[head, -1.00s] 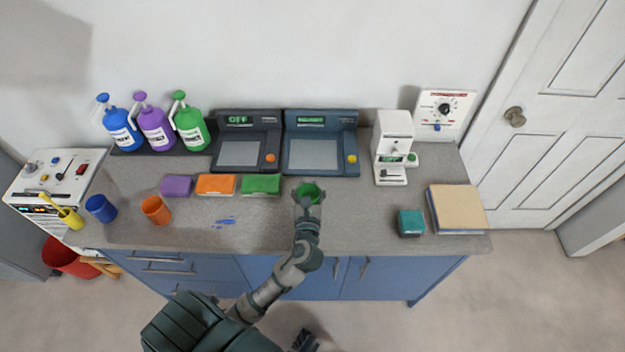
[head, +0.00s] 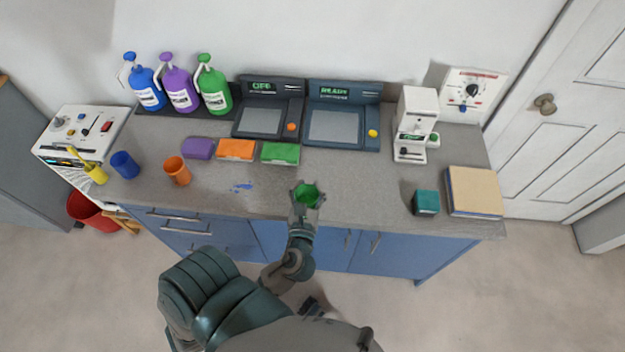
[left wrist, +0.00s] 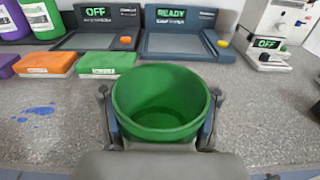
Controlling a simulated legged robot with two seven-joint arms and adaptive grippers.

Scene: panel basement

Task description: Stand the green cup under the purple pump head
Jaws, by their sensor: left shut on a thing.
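The green cup (head: 306,195) is upright between the fingers of my left gripper (head: 306,200), which is shut on it near the front of the counter. In the left wrist view the cup (left wrist: 161,104) shows its open top and looks empty, with a finger on each side. The bottle with the purple pump head (head: 165,57) stands at the back left, between the blue and green bottles, its purple body (head: 179,90) bearing a white label. Its pump head is out of the left wrist view. My right gripper cannot be made out.
A blue cup (head: 124,165) and an orange cup (head: 177,171) stand at the left. Purple, orange and green sponges (head: 281,153) lie before the bottles and the OFF device (head: 268,108). A blue spill (head: 242,187) marks the counter. A teal box (head: 426,202) sits right.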

